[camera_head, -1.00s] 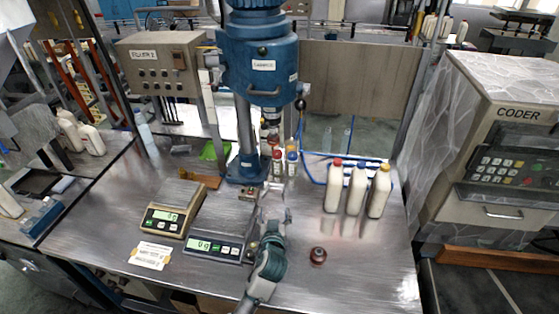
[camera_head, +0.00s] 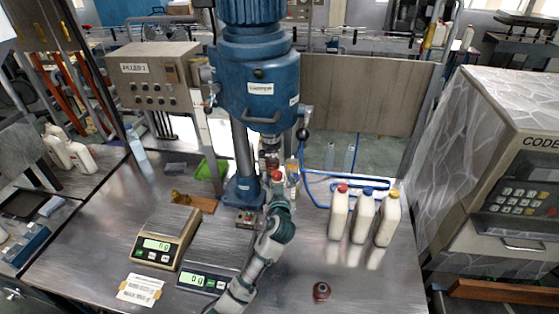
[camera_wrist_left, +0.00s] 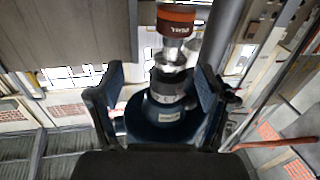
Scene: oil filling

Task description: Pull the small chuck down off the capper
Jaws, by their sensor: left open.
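The capper (camera_head: 262,100) is a blue machine on a column at the back of the table. The small chuck (camera_head: 271,158) hangs under its head. My right gripper is not in view.
A second, reddish chuck (camera_head: 321,291) stands on the front of the table. White bottles (camera_head: 361,217) stand to the right, and small bottles (camera_head: 292,180) stand beside the capper base. Two scales (camera_head: 166,236) are at left. The table's front right is mostly clear.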

